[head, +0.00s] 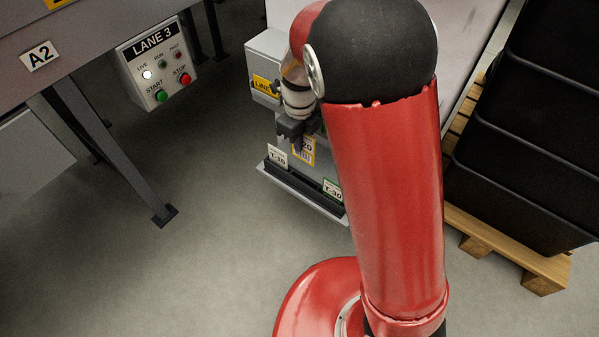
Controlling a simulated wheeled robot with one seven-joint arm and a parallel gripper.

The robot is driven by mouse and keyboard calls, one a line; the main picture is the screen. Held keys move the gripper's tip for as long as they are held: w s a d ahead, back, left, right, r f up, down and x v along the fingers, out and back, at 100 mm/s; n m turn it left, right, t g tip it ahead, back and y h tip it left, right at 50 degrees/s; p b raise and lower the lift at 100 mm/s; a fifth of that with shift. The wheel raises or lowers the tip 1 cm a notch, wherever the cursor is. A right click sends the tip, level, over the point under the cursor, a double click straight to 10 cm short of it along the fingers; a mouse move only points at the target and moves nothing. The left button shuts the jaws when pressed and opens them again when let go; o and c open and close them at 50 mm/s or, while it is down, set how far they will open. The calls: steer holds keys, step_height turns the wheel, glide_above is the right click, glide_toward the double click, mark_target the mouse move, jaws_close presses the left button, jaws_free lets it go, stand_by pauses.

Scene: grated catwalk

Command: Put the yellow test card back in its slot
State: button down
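The yellow test card (306,154), marked with "20", is upright below my gripper (296,143). Its upper left part is hidden by the dark fingers, which appear closed on it. The card is higher than its neighbours, with its lower edge seemingly just above the dark slotted rack (307,184). A white card marked T-10 (277,155) stands at the rack's left end, and a green-topped T-30 card (332,190) at its right end. The middle of the rack, between them, is below the yellow card. The fingertips are small and partly hidden.
A grey cabinet (265,50) with a yellow label stands behind the rack. The LANE 3 button box (157,65) and a table leg (110,150) are at left. Black crates (520,150) on a wooden pallet (490,246) stand at right. The front-left floor is clear.

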step_height(320, 180, down, 12)
steer(key=shift+f+b, duration=0.2)
steer(key=shift+b, duration=0.7)
steer(key=shift+f, duration=0.1)
steer(key=shift+f, duration=0.15)
steer(key=c, duration=1.7)
jaws_free()
steer(key=shift+b, duration=0.5)
step_height(320, 180, up, 15)
steer(key=p, duration=0.4)
steer(key=shift+r, duration=0.35)
steer(key=shift+s, duration=0.15)
